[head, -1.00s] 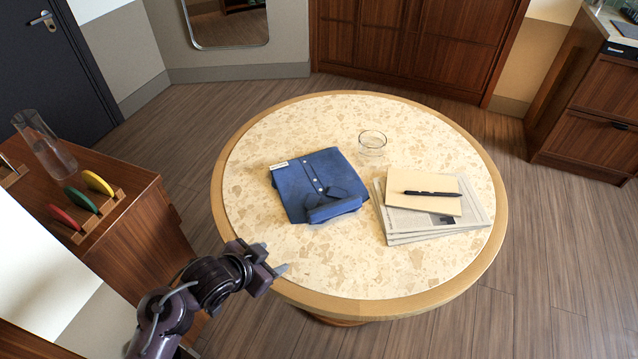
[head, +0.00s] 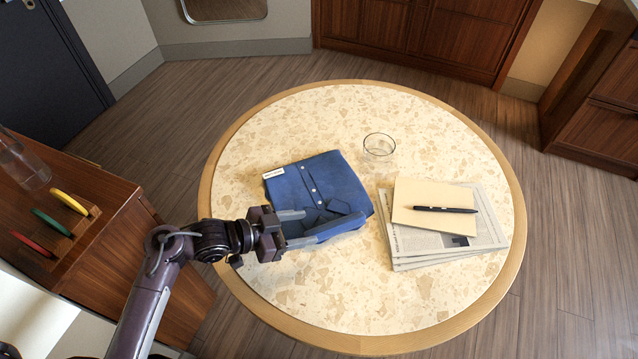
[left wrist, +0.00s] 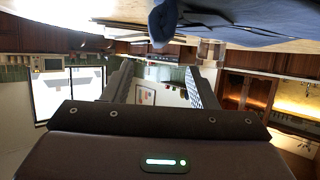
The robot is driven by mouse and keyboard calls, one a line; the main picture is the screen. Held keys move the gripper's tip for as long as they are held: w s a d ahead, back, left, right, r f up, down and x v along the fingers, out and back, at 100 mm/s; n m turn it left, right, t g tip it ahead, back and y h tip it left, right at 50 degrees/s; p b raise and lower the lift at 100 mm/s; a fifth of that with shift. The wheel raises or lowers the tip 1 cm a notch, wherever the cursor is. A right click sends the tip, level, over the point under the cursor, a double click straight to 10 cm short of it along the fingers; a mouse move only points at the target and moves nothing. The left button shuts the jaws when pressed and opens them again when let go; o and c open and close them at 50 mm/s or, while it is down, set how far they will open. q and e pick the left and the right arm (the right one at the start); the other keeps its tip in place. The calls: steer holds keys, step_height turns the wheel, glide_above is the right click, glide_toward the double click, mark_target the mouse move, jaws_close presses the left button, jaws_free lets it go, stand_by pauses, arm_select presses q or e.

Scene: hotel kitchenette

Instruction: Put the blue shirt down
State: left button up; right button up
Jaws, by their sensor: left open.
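The blue shirt (head: 310,185) lies folded on the round table (head: 330,290), with a white tag at its far left corner and a thick fold along its near edge. My left gripper (head: 311,226) is open at the shirt's near left edge, its fingers pointing right along the thick fold. I cannot tell whether the fingers touch the cloth. In the left wrist view the shirt (left wrist: 250,30) shows at the top, and only the room shows between the open fingers (left wrist: 160,85). My right gripper is not in view.
A clear glass (head: 379,146) stands behind the shirt. Newspapers (head: 440,250) with a tan notebook (head: 415,193) and black pen (head: 445,209) lie just right of it. A wooden cabinet (head: 110,240) with a plate rack stands left. The table's front is clear.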

mark_target(329, 225)
arm_select(q)
steer(key=p+x, duration=0.1)
steer(key=x, duration=0.6)
steer(key=shift+s+d+f, duration=0.1)
steer(key=shift+d+f, duration=0.05)
jaws_close()
